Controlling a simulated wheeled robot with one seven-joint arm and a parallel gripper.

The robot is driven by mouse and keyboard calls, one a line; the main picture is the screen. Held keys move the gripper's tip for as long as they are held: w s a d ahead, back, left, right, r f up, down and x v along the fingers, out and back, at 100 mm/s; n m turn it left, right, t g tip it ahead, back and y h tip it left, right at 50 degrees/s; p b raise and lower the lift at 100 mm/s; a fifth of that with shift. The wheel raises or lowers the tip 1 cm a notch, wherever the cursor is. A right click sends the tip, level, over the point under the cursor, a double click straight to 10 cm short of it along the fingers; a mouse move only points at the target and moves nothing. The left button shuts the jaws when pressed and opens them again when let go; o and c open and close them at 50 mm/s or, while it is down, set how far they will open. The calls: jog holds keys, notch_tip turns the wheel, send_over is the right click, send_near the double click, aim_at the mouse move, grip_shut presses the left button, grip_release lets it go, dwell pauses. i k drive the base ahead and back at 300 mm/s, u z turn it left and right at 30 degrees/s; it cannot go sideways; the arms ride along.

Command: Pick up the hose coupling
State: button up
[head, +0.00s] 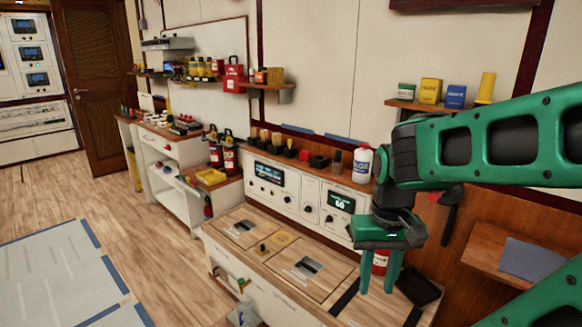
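My gripper (377,290) hangs at the right end of the wooden-topped bench, fingers pointing down. I cannot make out any other hose coupling.
The bench top (335,278) has inset hatches with dark slots. A control panel (300,203) rises behind it, with a white bottle (362,164) on top. A dark tray (419,287) lies right of my gripper. A wooden shelf (500,252) juts out at right. Open floor is at left.

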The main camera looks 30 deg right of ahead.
aim_at(337, 155)
jog(key=u, duration=1.3)
jog(key=i, duration=2.1)
jog(key=z, duration=3.05)
jog(key=i, duration=0.6)
jog(key=z, duration=0.05)
